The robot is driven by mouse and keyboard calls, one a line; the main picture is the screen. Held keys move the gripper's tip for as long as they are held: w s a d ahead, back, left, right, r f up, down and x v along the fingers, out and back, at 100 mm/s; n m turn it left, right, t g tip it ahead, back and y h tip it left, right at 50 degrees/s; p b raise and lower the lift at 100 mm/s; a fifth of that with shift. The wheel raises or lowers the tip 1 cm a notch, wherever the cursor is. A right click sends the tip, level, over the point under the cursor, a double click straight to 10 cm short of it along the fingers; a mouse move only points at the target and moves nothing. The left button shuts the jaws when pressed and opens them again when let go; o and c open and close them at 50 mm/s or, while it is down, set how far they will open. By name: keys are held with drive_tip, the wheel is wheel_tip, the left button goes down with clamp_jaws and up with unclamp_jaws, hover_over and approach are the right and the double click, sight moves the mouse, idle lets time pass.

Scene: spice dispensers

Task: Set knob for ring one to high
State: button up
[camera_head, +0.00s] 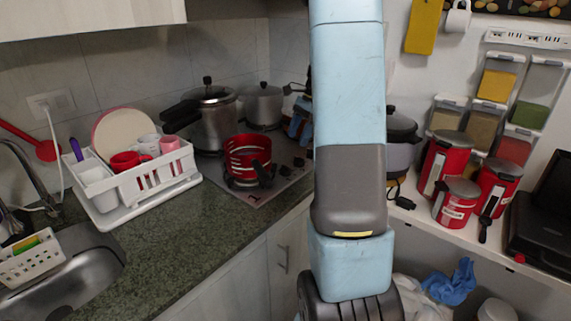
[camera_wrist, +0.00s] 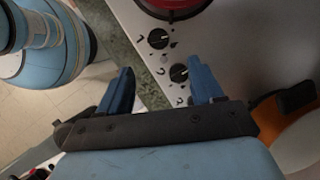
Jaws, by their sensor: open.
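The stove top (camera_wrist: 250,35) is a light metal plate in the wrist view, with two black knobs near its edge. One knob (camera_wrist: 158,39) is farther up, and the other knob (camera_wrist: 180,73) is lower, close to my right-hand finger in the picture. My gripper (camera_wrist: 161,67) is open with blue fingers apart and nothing between them that I can see held. Whether it touches a knob cannot be told. In the head view the stove top (camera_head: 262,194) shows beside my arm, with small dark knobs (camera_head: 285,170) along its right side. Which knob belongs to ring one is not readable.
A red pot (camera_head: 247,159) and metal pots (camera_head: 209,112) stand on the stove. A white dish rack (camera_head: 140,180) is on the counter at left. Red canisters (camera_head: 456,200) stand on the right shelf. An orange object (camera_wrist: 292,128) is right of my gripper.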

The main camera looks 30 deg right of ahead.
sight(285, 170)
drive_tip(key=x, duration=1.1)
drive_tip(key=shift+a+f, duration=0.1)
drive_tip(key=shift+a, duration=0.05)
